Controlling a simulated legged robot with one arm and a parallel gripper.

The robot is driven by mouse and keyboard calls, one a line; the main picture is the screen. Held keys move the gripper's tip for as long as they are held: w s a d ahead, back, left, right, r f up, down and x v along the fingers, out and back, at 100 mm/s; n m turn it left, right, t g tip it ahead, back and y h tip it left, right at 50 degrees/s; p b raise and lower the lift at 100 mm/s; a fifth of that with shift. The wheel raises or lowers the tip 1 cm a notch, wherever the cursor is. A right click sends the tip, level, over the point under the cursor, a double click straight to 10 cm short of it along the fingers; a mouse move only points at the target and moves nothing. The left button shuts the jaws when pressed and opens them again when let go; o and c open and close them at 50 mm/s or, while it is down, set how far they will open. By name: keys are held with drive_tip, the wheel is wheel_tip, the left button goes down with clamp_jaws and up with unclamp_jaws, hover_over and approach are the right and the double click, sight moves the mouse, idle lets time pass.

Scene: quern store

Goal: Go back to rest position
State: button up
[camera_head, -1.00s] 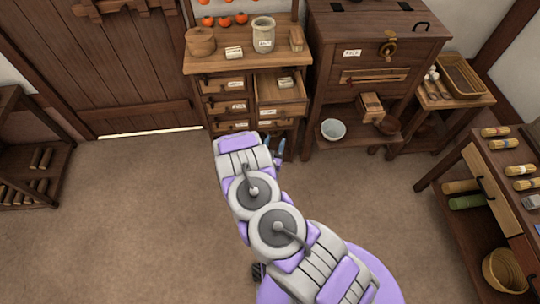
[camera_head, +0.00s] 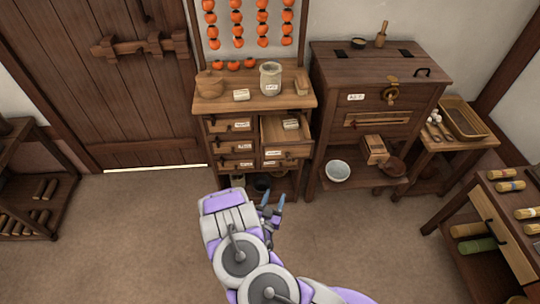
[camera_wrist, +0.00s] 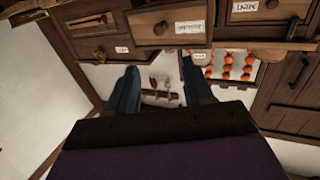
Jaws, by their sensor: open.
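My gripper (camera_head: 271,211) is at the end of my purple and grey arm, low in front of the drawer cabinet (camera_head: 262,100). Its blue-grey fingers stand apart. In the wrist view the two dark fingers of my gripper (camera_wrist: 158,88) are also spread, with nothing held between them. Labelled drawer fronts (camera_wrist: 180,28) show beyond the fingertips, upside down. The arm's lower part runs out of the bottom of the head view.
The cabinet's upper right drawer (camera_head: 288,136) is pulled out, with a small labelled block inside. A wooden mill chest (camera_head: 372,92) and a side table (camera_head: 458,135) stand right. A low rack (camera_head: 25,193) is at left. The floor (camera_head: 130,240) between is clear.

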drive_tip(key=w+a+r+m+g+y, duration=0.1)
drive_tip(key=w+a+r+g+y, duration=0.15)
drive_tip(key=a, duration=0.35)
drive_tip(key=w+a+r+m+g+y, duration=0.1)
drive_tip(key=w+a+g+y, duration=0.1)
drive_tip(key=a+g+y, duration=0.3)
drive_tip(key=s+a+r+n+g+y, duration=0.2)
drive_tip(key=s+r, duration=0.1)
drive_tip(key=r, duration=0.5)
drive_tip(key=s+a+r+n+g+y, duration=0.1)
drive_tip(key=s+a+r, duration=0.2)
drive_tip(key=r, duration=0.4)
drive_tip(key=s+d+r+n+g+h, duration=0.1)
drive_tip(key=s+d+r+g, duration=0.1)
drive_tip(key=s+d+r, duration=0.3)
drive_tip(key=s+d+r+n+g+h, duration=0.1)
drive_tip(key=s+d+r+g, duration=0.2)
drive_tip(key=s, duration=1.4)
drive_tip(key=s+d+r+n+g+h, duration=0.1)
drive_tip(key=s+d+r+g, duration=0.2)
drive_tip(key=s+d+r, duration=0.5)
drive_tip(key=s+d, duration=0.4)
drive_tip(key=d, duration=0.3)
drive_tip(key=shift+d+r+h, duration=0.35)
drive_tip(key=shift+r, duration=0.05)
